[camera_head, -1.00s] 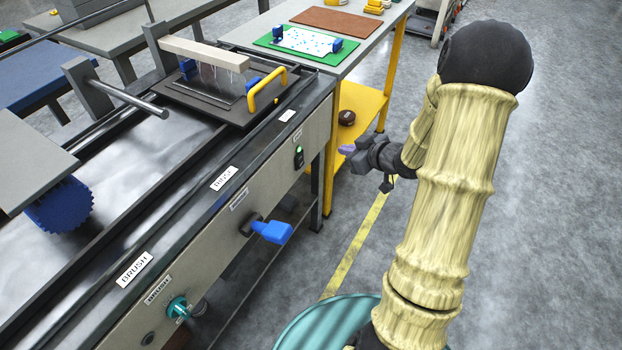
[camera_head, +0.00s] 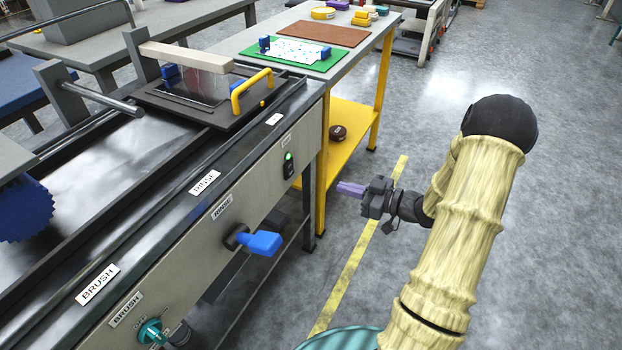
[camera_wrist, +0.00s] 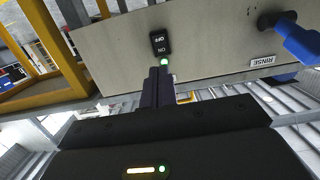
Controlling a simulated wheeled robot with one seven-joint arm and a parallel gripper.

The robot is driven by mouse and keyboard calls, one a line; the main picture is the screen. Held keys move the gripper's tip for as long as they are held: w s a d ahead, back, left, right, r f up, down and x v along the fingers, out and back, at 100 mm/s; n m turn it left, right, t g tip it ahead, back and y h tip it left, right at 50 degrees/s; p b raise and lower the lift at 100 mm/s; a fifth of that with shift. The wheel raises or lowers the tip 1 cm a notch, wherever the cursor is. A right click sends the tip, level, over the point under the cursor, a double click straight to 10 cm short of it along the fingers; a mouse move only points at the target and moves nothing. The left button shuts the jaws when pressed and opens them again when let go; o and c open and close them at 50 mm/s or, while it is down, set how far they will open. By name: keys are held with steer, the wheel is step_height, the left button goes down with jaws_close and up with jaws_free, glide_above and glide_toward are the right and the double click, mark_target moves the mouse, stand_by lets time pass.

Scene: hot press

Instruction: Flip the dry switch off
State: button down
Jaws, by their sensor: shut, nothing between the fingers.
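The dry switch (camera_head: 288,168) is a small black rocker on the front panel of the machine, near its right end. A green light glows at its edge. In the wrist view the switch (camera_wrist: 160,43) appears upside down with ON and OFF lettering; the ON end is beside the lit green lamp (camera_wrist: 163,63). My gripper (camera_head: 342,188) is right of the panel, its purple fingers pointing left toward it, with a gap between. In the wrist view the shut fingers (camera_wrist: 158,80) line up just below the switch and hold nothing.
A blue rinse handle (camera_head: 260,243) sticks out of the panel, left of the switch. A teal brush knob (camera_head: 152,331) is farther left. A yellow-legged table (camera_head: 377,90) adjoins the machine's right end. The floor (camera_head: 440,120) beside my arm is open.

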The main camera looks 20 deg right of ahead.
mark_target(292, 172)
steer(key=b+x, duration=0.3)
steer(key=x, duration=0.9)
steer(key=shift+w+a+f, duration=0.2)
steer(key=shift+a, duration=0.05)
steer(key=shift+w+a, duration=0.45)
steer(key=shift+w+a+b, duration=0.1)
steer(key=shift+a+b, duration=0.1)
steer(key=shift+b, duration=0.15)
steer(key=shift+w+d, duration=0.15)
steer(key=shift+d, duration=0.05)
steer(key=shift+s+d, duration=0.25)
steer(key=shift+d, duration=0.1)
steer(key=s+d+f+p, duration=0.2)
steer(key=s+d+p, duration=0.1)
steer(key=s+d, duration=0.6)
steer(key=shift+s, duration=0.3)
